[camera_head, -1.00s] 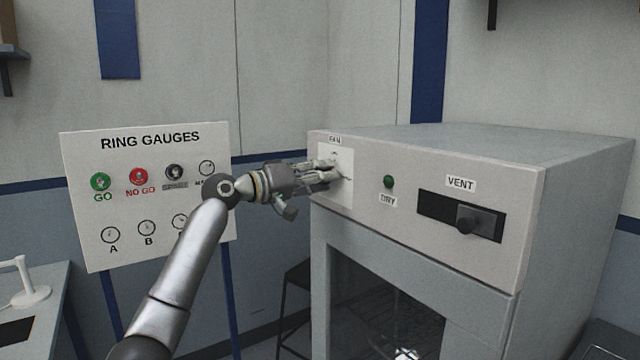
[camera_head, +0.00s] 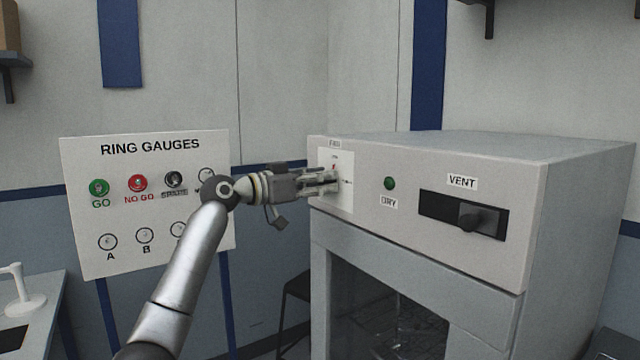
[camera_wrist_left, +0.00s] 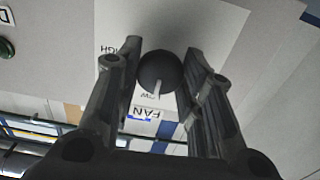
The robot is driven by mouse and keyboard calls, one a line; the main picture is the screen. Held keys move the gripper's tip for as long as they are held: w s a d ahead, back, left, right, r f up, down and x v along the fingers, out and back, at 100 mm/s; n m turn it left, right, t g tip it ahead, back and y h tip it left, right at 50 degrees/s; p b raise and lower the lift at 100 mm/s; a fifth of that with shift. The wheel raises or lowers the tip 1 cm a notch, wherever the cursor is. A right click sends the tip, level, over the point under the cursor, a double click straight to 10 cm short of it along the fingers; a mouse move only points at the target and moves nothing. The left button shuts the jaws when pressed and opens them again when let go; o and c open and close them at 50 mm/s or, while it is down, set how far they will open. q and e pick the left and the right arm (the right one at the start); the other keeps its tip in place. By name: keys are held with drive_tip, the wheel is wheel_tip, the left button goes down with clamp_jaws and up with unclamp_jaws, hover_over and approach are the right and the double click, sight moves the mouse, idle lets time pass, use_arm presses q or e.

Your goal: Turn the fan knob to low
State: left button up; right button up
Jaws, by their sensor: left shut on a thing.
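The fan knob (camera_wrist_left: 160,70) is dark and round with a pale pointer line, on a white plate (camera_wrist_left: 215,22) on the cabinet front. In the left wrist view its pointer points down, toward the partly hidden LOW label (camera_wrist_left: 150,97) and the FAN label (camera_wrist_left: 146,115). The HIGH label (camera_wrist_left: 110,50) is to the knob's left there. My left gripper (camera_wrist_left: 163,58) has one finger on each side of the knob and is shut on it. In the head view the left gripper (camera_head: 330,181) reaches the plate from the left and hides the knob. My right gripper is not in view.
The cabinet (camera_head: 560,250) also carries a green DRY button (camera_head: 389,183) and a VENT slider (camera_head: 468,216). A RING GAUGES board (camera_head: 150,255) stands left, behind my left arm. A dark stool (camera_head: 292,300) is beside the cabinet.

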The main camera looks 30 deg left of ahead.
use_arm(q)
drive_tip(key=shift+f, duration=0.15)
idle(0.3)
drive_tip(key=o, duration=1)
drive_tip(key=shift+o, duration=0.2)
drive_tip(key=shift+s+a, duration=0.1)
drive_tip(key=v, duration=1.1)
drive_tip(key=shift+s, duration=0.35)
drive_tip(key=shift+a, duration=0.15)
